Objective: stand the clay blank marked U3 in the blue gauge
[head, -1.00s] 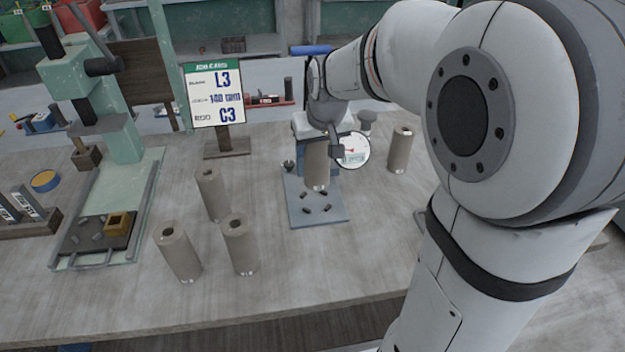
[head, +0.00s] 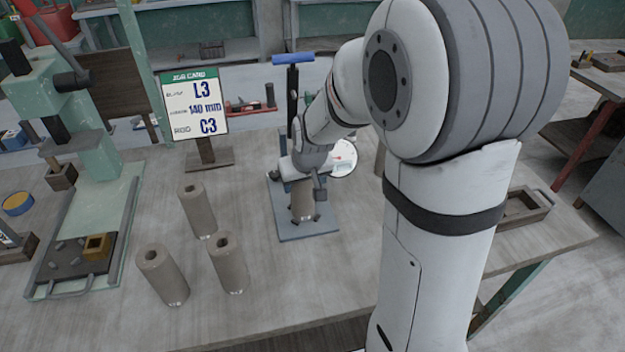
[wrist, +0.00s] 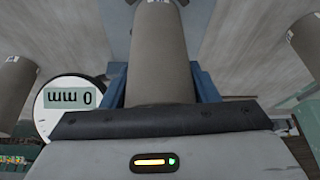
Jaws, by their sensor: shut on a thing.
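A grey-brown hollow clay blank (head: 302,201) is upright over the base plate of the blue gauge (head: 290,237), its lower end among the plate's dark pegs. I cannot tell whether it touches the plate. My gripper (head: 304,180) is shut on this blank; the wrist view shows the blank (wrist: 158,45) between the two blue fingers. The gauge's round dial (head: 343,158) is partly hidden by my arm; in the wrist view its display (wrist: 70,99) reads 0 mm, upside down. No U3 mark is legible on any blank.
Three similar blanks (head: 197,211) (head: 162,275) (head: 230,264) stand left of the gauge. A job card (head: 193,105) reads L3, 140 mm, C3. A green press (head: 90,150) stands at left. An open tray (head: 524,207) lies at right. The front middle of the table is clear.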

